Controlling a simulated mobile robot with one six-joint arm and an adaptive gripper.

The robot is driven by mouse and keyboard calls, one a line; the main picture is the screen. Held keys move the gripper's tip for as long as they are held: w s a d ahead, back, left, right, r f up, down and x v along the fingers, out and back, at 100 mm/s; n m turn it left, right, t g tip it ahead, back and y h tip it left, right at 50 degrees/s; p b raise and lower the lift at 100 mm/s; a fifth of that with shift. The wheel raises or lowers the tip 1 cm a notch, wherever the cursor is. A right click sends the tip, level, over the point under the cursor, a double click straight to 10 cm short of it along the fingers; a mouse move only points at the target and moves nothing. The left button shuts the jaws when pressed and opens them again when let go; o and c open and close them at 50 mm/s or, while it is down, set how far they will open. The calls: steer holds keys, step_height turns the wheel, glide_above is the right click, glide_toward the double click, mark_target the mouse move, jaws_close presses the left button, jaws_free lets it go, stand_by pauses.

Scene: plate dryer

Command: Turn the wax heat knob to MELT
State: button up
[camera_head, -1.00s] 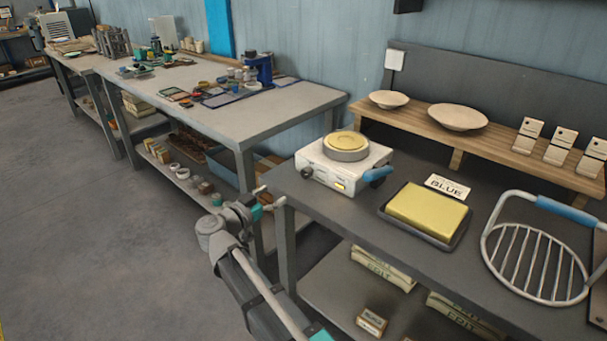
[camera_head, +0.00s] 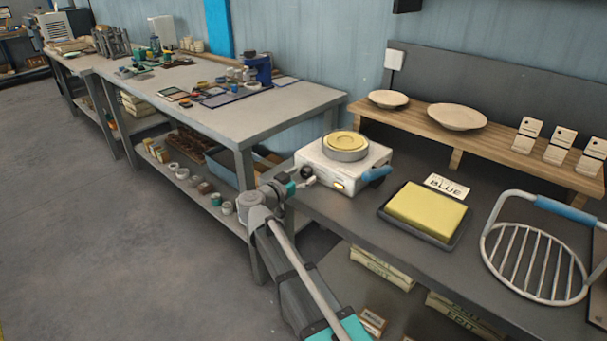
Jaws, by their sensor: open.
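The wax heater is a white hot-plate unit (camera_head: 347,178) with a round pan of yellow wax (camera_head: 346,142) on top. It stands at the left end of the dark bench. A small dark knob (camera_head: 307,172) is on its front left face, partly covered by my gripper. A blue handle (camera_head: 377,173) sticks out at its right. My gripper (camera_head: 310,181) is open, at the front left corner of the heater, with its fingertips close to the knob. I cannot tell whether they touch it. The knob's pointer and the MELT mark are too small to read.
A yellow block in a dark tray (camera_head: 387,216) lies right of the heater, with a card reading BLUE (camera_head: 447,186) behind it. A wire rack with a blue grip (camera_head: 486,240) stands further right. A wooden shelf (camera_head: 490,143) holds plates behind. Open floor lies at left.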

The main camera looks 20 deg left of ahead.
steer(key=shift+w+d, duration=0.25)
steer(key=shift+w, duration=0.45)
steer(key=c, duration=1.1)
steer(key=shift+m, duration=0.7)
steer(key=shift+c, duration=0.2)
steer(key=o, duration=1.1)
steer(key=shift+o, duration=0.2)
steer(key=shift+s, duration=0.15)
steer(key=v, duration=1.1)
steer(key=shift+s, duration=0.35)
